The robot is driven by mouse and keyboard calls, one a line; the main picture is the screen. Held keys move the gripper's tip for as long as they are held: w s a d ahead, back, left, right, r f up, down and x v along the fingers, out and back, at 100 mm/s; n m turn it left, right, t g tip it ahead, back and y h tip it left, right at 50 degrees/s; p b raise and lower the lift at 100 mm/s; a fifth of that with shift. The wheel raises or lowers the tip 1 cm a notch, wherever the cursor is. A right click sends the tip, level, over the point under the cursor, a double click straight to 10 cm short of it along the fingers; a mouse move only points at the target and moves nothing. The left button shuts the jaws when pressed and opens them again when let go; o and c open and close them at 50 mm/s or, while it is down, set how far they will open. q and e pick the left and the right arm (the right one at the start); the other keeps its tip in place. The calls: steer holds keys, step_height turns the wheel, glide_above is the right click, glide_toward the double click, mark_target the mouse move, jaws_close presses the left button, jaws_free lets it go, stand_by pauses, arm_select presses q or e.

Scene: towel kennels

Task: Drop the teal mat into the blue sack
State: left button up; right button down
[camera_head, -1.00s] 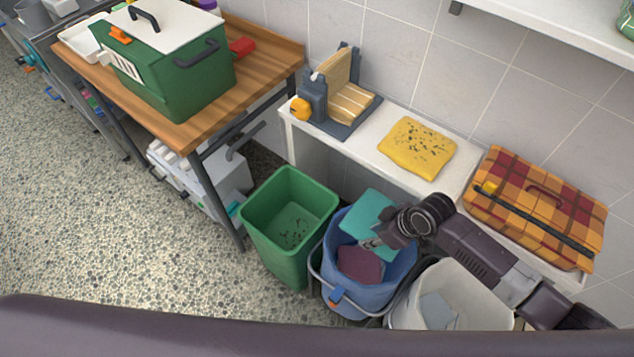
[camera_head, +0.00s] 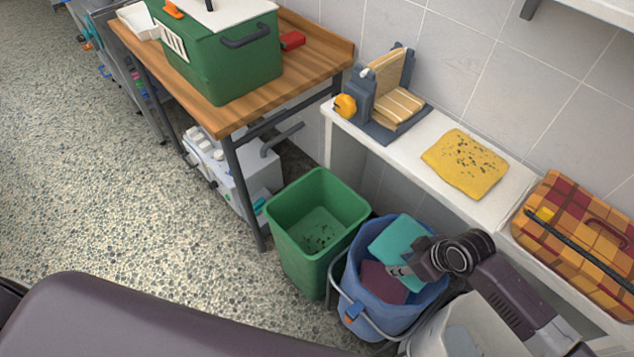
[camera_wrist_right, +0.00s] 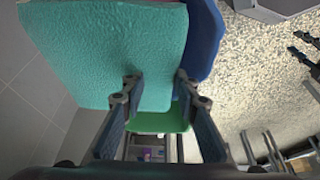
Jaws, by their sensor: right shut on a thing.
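The teal mat (camera_head: 399,239) is over the blue sack (camera_head: 391,312), which looks like a bucket with a wire handle. Part of the mat appears within the sack's rim; I cannot tell whether it touches the sack. My right gripper (camera_head: 402,271) is at the sack's mouth and shut on the mat. The right wrist view shows the mat (camera_wrist_right: 110,50) at the fingertips (camera_wrist_right: 157,88), with a blue surface (camera_wrist_right: 207,40) behind it. A maroon mat (camera_head: 383,282) lies inside the sack. My left gripper is not in view.
A green bin (camera_head: 317,225) stands left of the blue sack and a white bin (camera_head: 470,332) right of it. Behind, a white bench (camera_head: 400,150) holds a yellow cloth (camera_head: 465,163) and a plaid case (camera_head: 577,232). Speckled floor is free at left.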

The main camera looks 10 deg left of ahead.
steer(key=c, duration=1.4)
jaws_free()
steer(key=v, duration=1.2)
